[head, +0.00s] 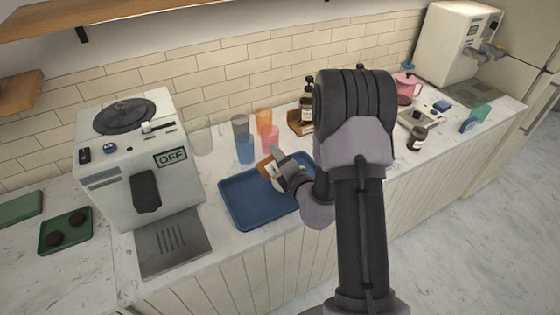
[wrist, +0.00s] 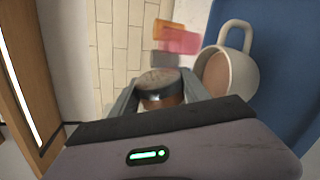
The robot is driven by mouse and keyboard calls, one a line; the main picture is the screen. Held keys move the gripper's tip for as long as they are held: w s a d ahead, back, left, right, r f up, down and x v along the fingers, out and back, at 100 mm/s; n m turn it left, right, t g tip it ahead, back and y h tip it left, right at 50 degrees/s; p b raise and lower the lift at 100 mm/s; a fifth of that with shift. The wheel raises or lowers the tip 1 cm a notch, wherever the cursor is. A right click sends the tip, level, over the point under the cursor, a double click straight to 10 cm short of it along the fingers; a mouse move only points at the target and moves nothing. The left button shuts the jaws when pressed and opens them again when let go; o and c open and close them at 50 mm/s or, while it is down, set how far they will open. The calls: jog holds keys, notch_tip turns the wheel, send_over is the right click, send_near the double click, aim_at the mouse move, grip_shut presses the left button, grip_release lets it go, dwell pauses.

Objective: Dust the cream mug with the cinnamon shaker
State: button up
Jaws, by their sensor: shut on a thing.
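My gripper (head: 275,170) is shut on the cinnamon shaker (head: 265,168), a small brown container, held above the blue tray (head: 238,211). In the wrist view, the shaker (wrist: 160,90) shows its round speckled end and brown body between the two fingers. The cream mug (wrist: 213,58) stands on the tray just right of the shaker in that view, with its handle up and brown drink inside. In the head view, my gripper and arm hide most of the mug. The shaker looks tilted in the head view. I cannot tell whether any powder is falling.
Several coloured cups (head: 241,127) stand behind the tray near the tiled wall. A white coffee machine (head: 135,170) marked OFF is on the left. A wooden caddy (head: 297,122) with bottles and a dark jar (head: 417,138) stand to the right.

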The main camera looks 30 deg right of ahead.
jog(key=shift+r, duration=0.1)
jog(key=shift+r+n+h+b, duration=0.3)
jog(key=shift+r+n+b, duration=0.1)
jog(key=shift+n, duration=0.5)
jog(key=shift+d, duration=0.1)
jog(key=shift+r+n+h+b, duration=0.35)
jog(key=shift+r+n, duration=0.1)
jog(key=shift+n, duration=0.45)
jog(key=shift+d, duration=0.1)
